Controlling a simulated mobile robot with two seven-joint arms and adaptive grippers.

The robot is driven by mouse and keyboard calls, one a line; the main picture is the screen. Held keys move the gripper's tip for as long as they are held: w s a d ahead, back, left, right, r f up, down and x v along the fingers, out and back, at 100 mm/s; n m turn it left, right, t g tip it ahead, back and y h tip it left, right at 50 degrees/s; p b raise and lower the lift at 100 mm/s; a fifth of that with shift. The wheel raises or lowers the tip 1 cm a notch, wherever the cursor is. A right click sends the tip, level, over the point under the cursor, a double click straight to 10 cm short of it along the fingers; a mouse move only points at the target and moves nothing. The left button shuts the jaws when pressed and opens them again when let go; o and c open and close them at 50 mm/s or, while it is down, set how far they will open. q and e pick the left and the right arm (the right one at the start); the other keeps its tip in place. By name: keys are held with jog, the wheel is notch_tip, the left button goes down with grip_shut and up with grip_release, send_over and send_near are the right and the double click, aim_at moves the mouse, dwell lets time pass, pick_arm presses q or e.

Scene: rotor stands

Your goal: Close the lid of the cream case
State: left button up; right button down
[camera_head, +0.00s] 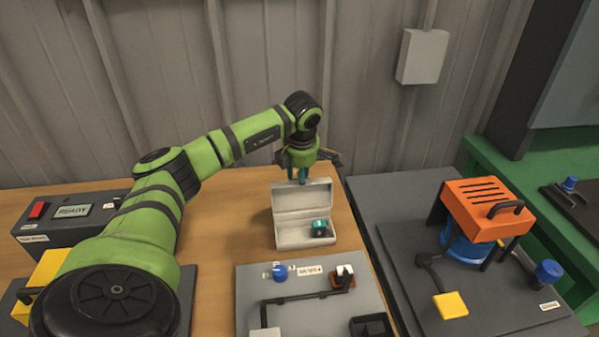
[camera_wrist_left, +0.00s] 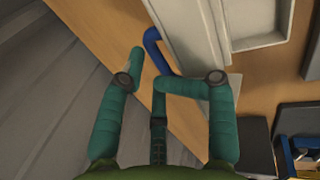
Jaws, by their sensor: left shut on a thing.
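The cream case (camera_head: 290,237) stands on the wooden bench with its lid (camera_head: 301,197) raised and tilted back toward the wall. A small teal and black item (camera_head: 321,228) lies inside the case at the right. In the left wrist view, the teal fingers (camera_wrist_left: 149,72) come together at a blue bar (camera_wrist_left: 157,52) beside the cream case (camera_wrist_left: 202,22). The exact contact is partly hidden by the fingers. My right gripper is not in view.
A grey panel (camera_head: 252,290) with a blue knob and black pipe lies in front of the case. An orange-topped rotor stand (camera_head: 486,208) stands on the dark table at right. A grey box with a display (camera_head: 70,211) is at left. A corrugated wall closes the back.

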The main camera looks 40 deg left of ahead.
pick_arm(q)
jog(key=shift+s+d+f, duration=0.3)
jog(key=shift+s+f, duration=0.1)
jog(key=shift+f, duration=0.05)
grip_shut()
jog(key=shift+s+d+r+p, duration=0.45)
jog(key=shift+d+r+p, duration=0.1)
jog(key=shift+d+r, duration=0.1)
jog(key=shift+d, duration=0.1)
jog(key=shift+s, duration=0.1)
jog(key=shift+s+d+r+p, duration=0.3)
jog(key=shift+s+d, duration=0.05)
jog(key=shift+d, duration=0.25)
jog(key=shift+w, duration=0.15)
jog(key=o, duration=0.6)
grip_release()
jog(key=shift+w+a, duration=0.1)
jog(key=shift+w, duration=0.05)
jog(key=shift+o, duration=0.2)
jog(key=shift+a, duration=0.1)
